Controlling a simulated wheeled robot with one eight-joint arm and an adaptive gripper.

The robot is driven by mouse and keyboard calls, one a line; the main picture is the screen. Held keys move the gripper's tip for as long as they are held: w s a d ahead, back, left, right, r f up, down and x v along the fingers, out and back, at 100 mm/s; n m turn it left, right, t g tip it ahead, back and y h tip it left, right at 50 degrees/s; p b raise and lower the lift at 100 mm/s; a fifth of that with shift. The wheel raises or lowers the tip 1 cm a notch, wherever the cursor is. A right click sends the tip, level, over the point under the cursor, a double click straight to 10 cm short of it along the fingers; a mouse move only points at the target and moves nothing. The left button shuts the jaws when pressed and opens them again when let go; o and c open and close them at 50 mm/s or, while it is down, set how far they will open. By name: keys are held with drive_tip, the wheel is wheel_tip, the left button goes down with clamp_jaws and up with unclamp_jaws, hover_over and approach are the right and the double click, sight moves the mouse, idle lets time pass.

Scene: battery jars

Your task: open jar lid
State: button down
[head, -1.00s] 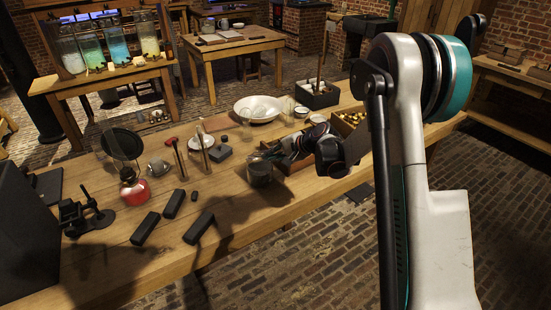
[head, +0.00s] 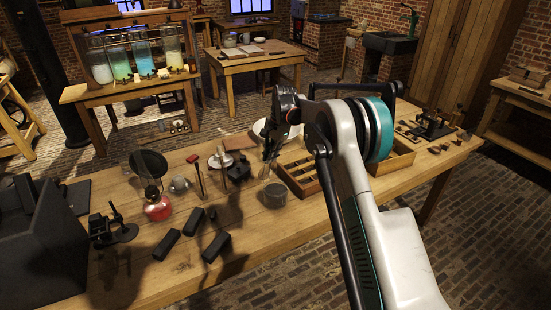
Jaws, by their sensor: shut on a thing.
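A grey, cylindrical jar (head: 275,196) stands upright on the long wooden table in the head view. My gripper (head: 267,168) points down just above and behind its left rim. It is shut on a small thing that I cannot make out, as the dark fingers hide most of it. I cannot tell whether this is the jar's lid, or whether it touches the jar. Several larger glass jars (head: 142,53) with blue, green and pale contents stand in a wooden rack at the back left.
A divided wooden tray (head: 300,190) lies right of the jar, partly behind my arm. A red burner (head: 157,206), a grey cup (head: 179,185) and upright tools (head: 197,178) stand to the left. Black blocks (head: 216,246) lie in front.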

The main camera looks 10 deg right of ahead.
drive_tip(key=shift+w+a+r+p, duration=0.15)
drive_tip(key=shift+w+a, duration=0.2)
drive_tip(key=shift+w, duration=0.25)
drive_tip(key=shift+w+a+f+p, duration=0.15)
drive_tip(key=shift+w+a, duration=0.15)
drive_tip(key=shift+w, duration=0.25)
drive_tip(key=shift+r, duration=0.1)
drive_tip(key=c, duration=1.8)
unclamp_jaws()
drive_tip(key=shift+c, duration=0.2)
wheel_tip(320, 180, up, 12)
drive_tip(key=d, duration=0.2)
drive_tip(key=shift+s+d, duration=0.15)
drive_tip(key=shift+s, duration=0.05)
